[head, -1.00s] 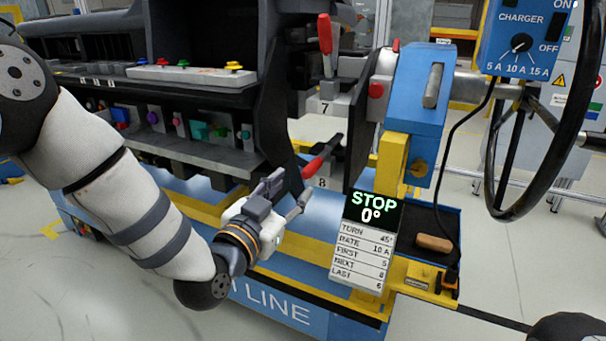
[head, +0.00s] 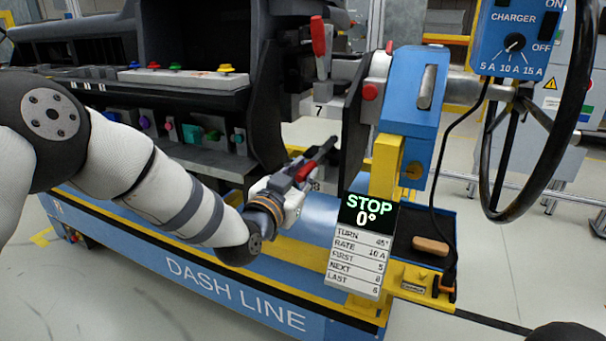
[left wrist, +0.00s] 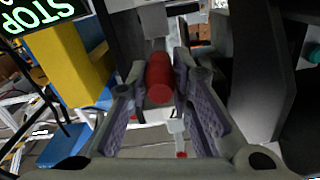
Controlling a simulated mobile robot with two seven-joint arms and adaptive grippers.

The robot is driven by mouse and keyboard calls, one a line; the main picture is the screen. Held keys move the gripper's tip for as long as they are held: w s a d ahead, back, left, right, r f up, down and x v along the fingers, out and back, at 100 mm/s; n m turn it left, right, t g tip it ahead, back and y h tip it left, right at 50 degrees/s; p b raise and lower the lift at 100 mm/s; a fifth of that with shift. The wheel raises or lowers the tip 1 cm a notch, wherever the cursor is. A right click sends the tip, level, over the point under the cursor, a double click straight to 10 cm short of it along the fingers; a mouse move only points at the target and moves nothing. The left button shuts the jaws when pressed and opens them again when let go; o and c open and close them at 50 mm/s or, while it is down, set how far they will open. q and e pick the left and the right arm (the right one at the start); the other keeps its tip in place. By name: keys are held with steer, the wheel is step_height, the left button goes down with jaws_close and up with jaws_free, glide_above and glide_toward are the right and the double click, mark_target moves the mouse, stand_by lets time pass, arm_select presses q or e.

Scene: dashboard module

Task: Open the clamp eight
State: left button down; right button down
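Clamp eight's red-handled lever (head: 318,158) sits low on the right end of the dashboard module, below clamp seven (head: 319,45). Its handle slants up to the right in the head view, and the number label beneath it is mostly hidden. My left gripper (head: 305,168) is at this handle. In the left wrist view the red handle (left wrist: 160,78) lies between the two fingers of the left gripper (left wrist: 160,75), close to their tips. The fingers look apart, with a narrow gap beside the handle; contact is not clear. My right gripper is out of view.
The sign reading STOP 0° (head: 366,212) and the yellow post (head: 386,165) stand just right of the gripper. A blue unit (head: 410,100), a charger box (head: 515,42) and a black wheel (head: 490,190) are farther right. Open floor lies at front left.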

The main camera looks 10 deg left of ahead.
mark_target(307, 165)
arm_select(q)
steer(key=shift+r, duration=0.15)
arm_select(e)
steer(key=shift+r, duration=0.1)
